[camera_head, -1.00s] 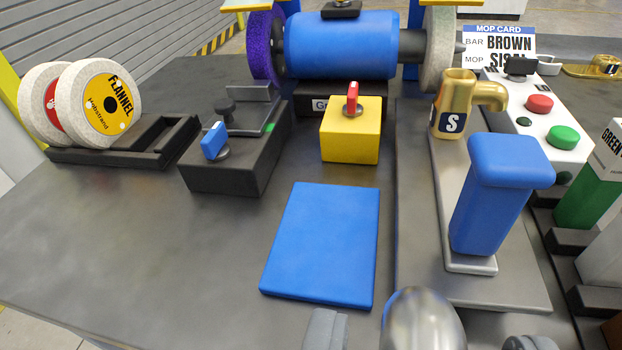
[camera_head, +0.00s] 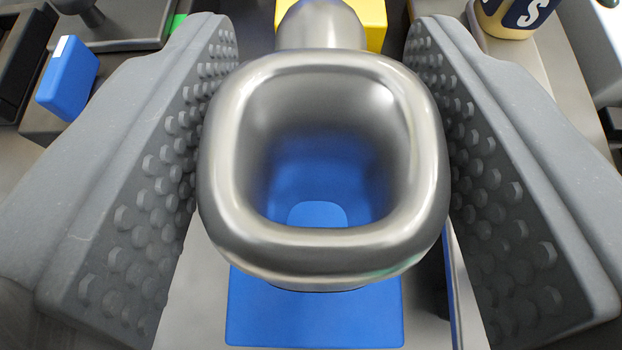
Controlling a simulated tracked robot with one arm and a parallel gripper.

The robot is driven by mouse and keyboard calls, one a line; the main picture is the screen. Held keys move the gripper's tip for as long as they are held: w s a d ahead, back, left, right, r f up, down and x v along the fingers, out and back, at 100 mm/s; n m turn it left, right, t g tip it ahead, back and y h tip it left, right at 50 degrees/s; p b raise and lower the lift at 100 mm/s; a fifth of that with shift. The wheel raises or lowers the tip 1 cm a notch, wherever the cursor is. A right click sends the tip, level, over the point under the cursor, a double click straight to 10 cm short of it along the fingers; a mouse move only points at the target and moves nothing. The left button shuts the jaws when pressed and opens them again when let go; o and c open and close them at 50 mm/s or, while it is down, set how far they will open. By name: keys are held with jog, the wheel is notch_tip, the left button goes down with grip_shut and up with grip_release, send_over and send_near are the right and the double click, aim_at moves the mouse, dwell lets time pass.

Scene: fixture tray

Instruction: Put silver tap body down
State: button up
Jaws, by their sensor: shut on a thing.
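The silver tap body (camera_head: 322,262) fills the middle of the view, with its wide rounded opening facing me and its spout pointing to the far side. My gripper (camera_head: 322,120) is shut on it, with a grey studded finger at its left and right sides. The blue pad (camera_head: 315,322) lies under the tap body and shows at its near side. Blue also shows inside the opening. The tap's underside is hidden, so I cannot tell whether it touches the pad.
A yellow block (camera_head: 372,18) is just beyond the spout.

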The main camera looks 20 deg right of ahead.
aim_at(314, 198)
notch_tip(314, 198, down, 6)
jog(key=shift+s+a+f+b, duration=0.1)
jog(key=shift+f+b, duration=0.15)
jog(key=shift+b, duration=0.35)
jog(key=o, duration=1.3)
jog(key=p+v, duration=0.1)
jog(key=v, duration=1.1)
jog(key=s+d+r+y, duration=0.2)
jog(key=d+r, duration=1.2)
jog(key=r, duration=0.5)
jog(key=s+d+r+n+t+y, duration=0.1)
jog(key=s+d+r, duration=0.2)
jog(key=r, duration=0.3)
jog(key=s+d+r+n, duration=0.1)
jog(key=s+d+r, duration=0.2)
jog(key=r, duration=0.2)
jog(key=s+d+r+n+t+y, duration=0.1)
jog(key=s+d+r+n, duration=0.1)
jog(key=r, duration=0.4)
jog(key=shift+s+d+r+t+y, duration=0.35)
jog(key=shift+s+d, duration=0.2)
jog(key=shift+d, duration=0.1)
